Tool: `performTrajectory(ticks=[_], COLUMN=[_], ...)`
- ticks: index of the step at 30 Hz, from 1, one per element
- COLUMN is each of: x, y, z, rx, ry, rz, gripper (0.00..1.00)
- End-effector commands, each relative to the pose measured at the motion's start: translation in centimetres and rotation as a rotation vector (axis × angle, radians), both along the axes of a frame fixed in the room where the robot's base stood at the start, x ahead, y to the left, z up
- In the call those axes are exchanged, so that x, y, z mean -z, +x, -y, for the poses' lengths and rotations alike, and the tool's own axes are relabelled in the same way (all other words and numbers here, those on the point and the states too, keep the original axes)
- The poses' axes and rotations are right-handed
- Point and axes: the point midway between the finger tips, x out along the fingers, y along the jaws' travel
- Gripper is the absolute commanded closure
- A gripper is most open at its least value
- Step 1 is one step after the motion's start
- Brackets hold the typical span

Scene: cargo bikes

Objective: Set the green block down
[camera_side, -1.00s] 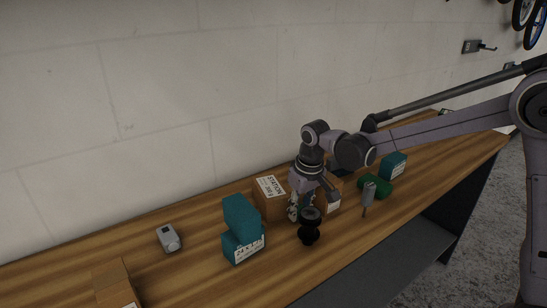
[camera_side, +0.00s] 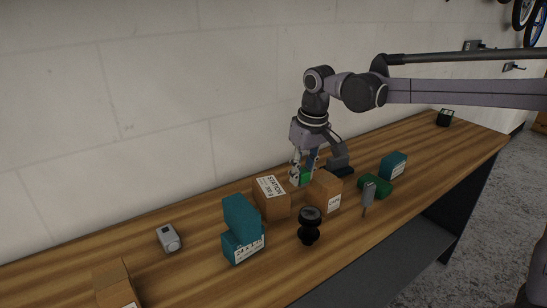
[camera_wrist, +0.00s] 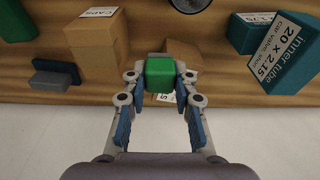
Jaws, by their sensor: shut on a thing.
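The green block (camera_side: 306,178) is between the fingers of my gripper (camera_side: 304,172), in the gap behind the two brown boxes in the side view. In the wrist view my gripper (camera_wrist: 159,82) is shut on the green block (camera_wrist: 159,74), with a blue-padded finger on each side. The block appears held above the table, near the height of the box tops. Its underside is hidden, and I cannot tell its exact clearance.
The STATION box (camera_side: 272,199) and the CAPS box (camera_side: 325,191) stand close in front.

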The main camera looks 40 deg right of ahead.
Motion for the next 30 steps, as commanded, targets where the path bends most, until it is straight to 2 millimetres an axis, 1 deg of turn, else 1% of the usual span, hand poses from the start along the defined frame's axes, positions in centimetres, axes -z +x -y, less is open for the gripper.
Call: performTrajectory(ticks=[1,9,14,17,20,23,24,25,26,27,29,30], x=[-0.9,-4.8,-4.9,-5.1,-5.2,-5.3,-5.4,-5.4,-5.4,-5.4,-5.4,-5.4], y=[0.0,0.0,1.7,2.7,3.8,4.8,5.1,5.3,5.5,5.6,5.7,5.6], z=[0.0,0.0,3.4,5.9,9.0,13.0,14.8,16.2,17.6,19.5,22.3,24.2], rx=[0.000,0.000,0.006,0.007,0.009,0.011,0.011,0.011,0.011,0.011,0.012,0.011], ry=[0.000,0.000,-0.001,-0.002,-0.002,0.000,0.000,0.000,0.000,0.000,0.001,0.002], rz=[0.000,0.000,-0.004,-0.006,-0.008,-0.010,-0.011,-0.011,-0.011,-0.012,-0.011,-0.011], gripper=[0.98,0.98,0.98,0.98,0.98,0.98,0.98,0.98,0.98,0.98,0.98,0.98])
